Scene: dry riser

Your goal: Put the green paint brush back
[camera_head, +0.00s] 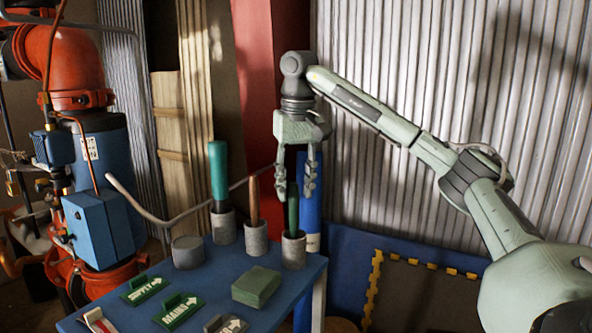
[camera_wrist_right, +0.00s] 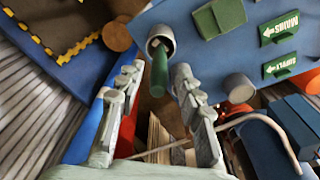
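A green handle, which looks like the green paint brush (camera_head: 292,215), stands upright in the right-hand grey cup (camera_head: 293,251); its lower end is hidden inside the cup. In the right wrist view the green handle (camera_wrist_right: 160,72) rises from the cup (camera_wrist_right: 160,38) toward the camera. My right gripper (camera_head: 295,188) is above this cup, pointing down, its fingers apart on either side of the handle's upper end. In the right wrist view the fingers (camera_wrist_right: 156,80) are also spread, with a gap beside the handle. My left gripper is not in view.
Two more grey cups hold a teal handle (camera_head: 218,172) and a brown handle (camera_head: 254,200). A short grey cylinder (camera_head: 187,252), a green block (camera_head: 256,287) and green signs (camera_head: 179,310) are on the blue table (camera_head: 222,272). A blue post (camera_head: 308,205) stands close behind the gripper.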

